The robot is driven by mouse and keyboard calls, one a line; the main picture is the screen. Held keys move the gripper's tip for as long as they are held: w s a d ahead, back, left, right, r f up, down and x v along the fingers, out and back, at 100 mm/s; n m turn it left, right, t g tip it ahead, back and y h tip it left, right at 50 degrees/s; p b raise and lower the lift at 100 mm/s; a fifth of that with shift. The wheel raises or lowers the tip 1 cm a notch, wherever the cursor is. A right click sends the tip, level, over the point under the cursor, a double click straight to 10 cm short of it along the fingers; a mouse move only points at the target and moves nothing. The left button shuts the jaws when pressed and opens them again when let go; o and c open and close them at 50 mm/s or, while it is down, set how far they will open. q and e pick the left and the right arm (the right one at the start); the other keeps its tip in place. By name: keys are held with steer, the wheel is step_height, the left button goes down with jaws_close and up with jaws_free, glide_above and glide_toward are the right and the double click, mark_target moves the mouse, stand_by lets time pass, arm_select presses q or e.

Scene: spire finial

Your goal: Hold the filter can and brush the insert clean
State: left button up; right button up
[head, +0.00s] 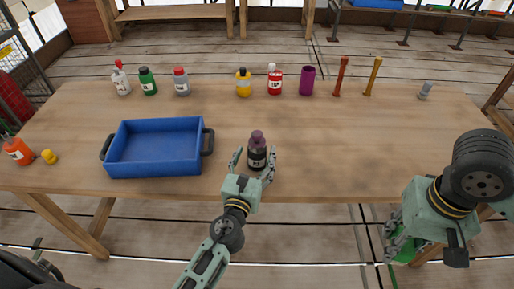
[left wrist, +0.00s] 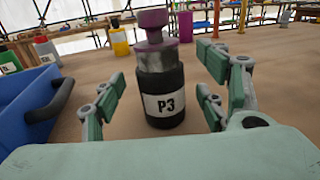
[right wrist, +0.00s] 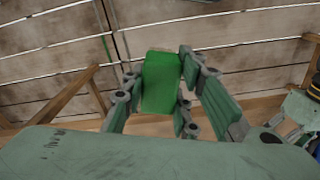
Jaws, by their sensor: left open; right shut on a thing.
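A dark bottle with a purple cap and a "P3" label (head: 257,151) stands upright near the table's front edge. It also shows in the left wrist view (left wrist: 160,90). My left gripper (head: 254,163) is open, with its fingers on either side of the bottle and gaps beside it. My right gripper (head: 402,238) is shut on a green block-like thing (right wrist: 161,82), held low off the table's front right. The arm partly hides that thing in the head view. I cannot tell which thing is the filter can, the insert or the brush.
A blue tray (head: 110,158) stands left of the bottle. Several bottles, a purple cup (head: 307,80), a red-brown stick (head: 340,77) and a mustard stick (head: 373,76) line the back. An orange bottle (head: 17,150) is at far left. The table's right half is mostly clear.

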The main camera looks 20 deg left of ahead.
arm_select(q)
steer(key=shift+w+r, duration=0.1)
steer(key=shift+w, duration=1.3)
arm_select(e)
steer(key=shift+r, duration=0.15)
arm_select(q)
steer(key=c, duration=1.4)
steer(key=shift+o, duration=0.2)
